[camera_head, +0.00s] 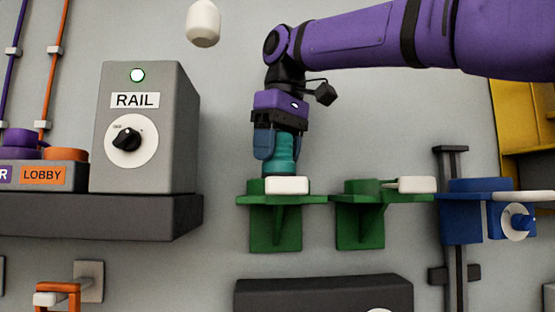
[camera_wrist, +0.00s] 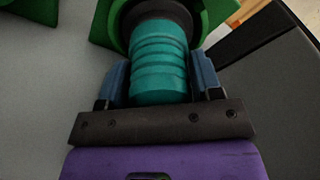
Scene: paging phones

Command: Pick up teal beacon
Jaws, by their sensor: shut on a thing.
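The teal beacon (camera_head: 284,155) is a ribbed cylinder. It stands upright at the left green bracket (camera_head: 276,225) on the wall, and its lower end is partly hidden behind a white block on that bracket. My gripper (camera_head: 281,150) comes from above and is shut on the beacon, with a blue finger on each side. In the wrist view the beacon (camera_wrist: 158,62) lies between the two fingers, with a dark ring at its far end inside the green holder (camera_wrist: 106,22). I cannot tell whether the beacon still touches the bracket.
A second green bracket (camera_head: 360,225) with a white block is to the right, then a blue fixture (camera_head: 462,215) on a dark post. A grey RAIL box (camera_head: 145,165) stands on a dark shelf (camera_head: 120,218) at left. A dark box (camera_head: 320,295) is below.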

